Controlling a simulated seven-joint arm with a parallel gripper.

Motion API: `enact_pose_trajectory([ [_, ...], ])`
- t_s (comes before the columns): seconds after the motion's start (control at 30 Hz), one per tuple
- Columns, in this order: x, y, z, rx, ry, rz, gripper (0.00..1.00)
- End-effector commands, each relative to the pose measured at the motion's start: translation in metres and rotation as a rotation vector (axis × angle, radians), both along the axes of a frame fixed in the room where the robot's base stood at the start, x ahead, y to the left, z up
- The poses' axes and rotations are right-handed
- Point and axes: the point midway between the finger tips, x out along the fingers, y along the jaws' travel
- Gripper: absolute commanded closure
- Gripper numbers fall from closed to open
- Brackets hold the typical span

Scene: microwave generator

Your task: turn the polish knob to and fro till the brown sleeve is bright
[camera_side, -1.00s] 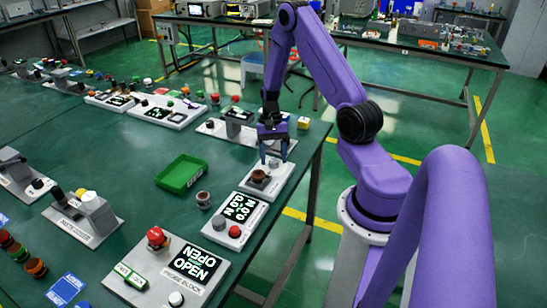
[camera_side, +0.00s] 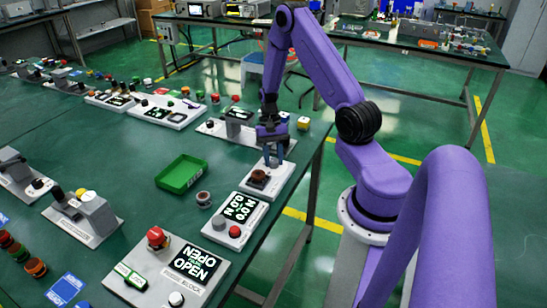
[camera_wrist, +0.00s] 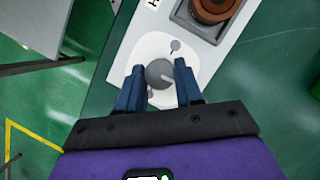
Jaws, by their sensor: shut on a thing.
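The grey round polish knob (camera_wrist: 160,73) with a pale pointer line sits on a white plate between my fingers in the wrist view. My gripper (camera_wrist: 158,80) is shut on it, a blue finger on each side; in the side view my gripper (camera_side: 273,162) reaches down to the plate and largely hides the knob. The brown sleeve (camera_wrist: 213,6) sits in a grey square holder on the same plate, cut by the top edge of the wrist view. It also shows just in front of my gripper in the side view (camera_side: 259,176). It looks brown with a dark centre.
A display panel (camera_side: 239,208) with grey and red buttons stands nearer the camera. A small brown spool (camera_side: 203,198) and a green tray (camera_side: 182,173) lie to the left. The table's right edge is close to the plate.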

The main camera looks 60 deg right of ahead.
Motion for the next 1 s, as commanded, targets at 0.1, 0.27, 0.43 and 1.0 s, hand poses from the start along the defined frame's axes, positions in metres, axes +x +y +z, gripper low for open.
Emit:
enact_pose_trajectory([
  [0.1,0.0008,0.001,0.0003,0.001,0.001,0.075,0.95],
  [0.27,0.0013,0.0017,0.0005,0.001,0.002,0.209,0.95],
  [0.43,0.0018,0.0025,0.0006,0.001,0.002,0.37,0.95],
  [1.0,0.0023,0.005,0.0007,0.001,0.002,0.87,0.95],
])
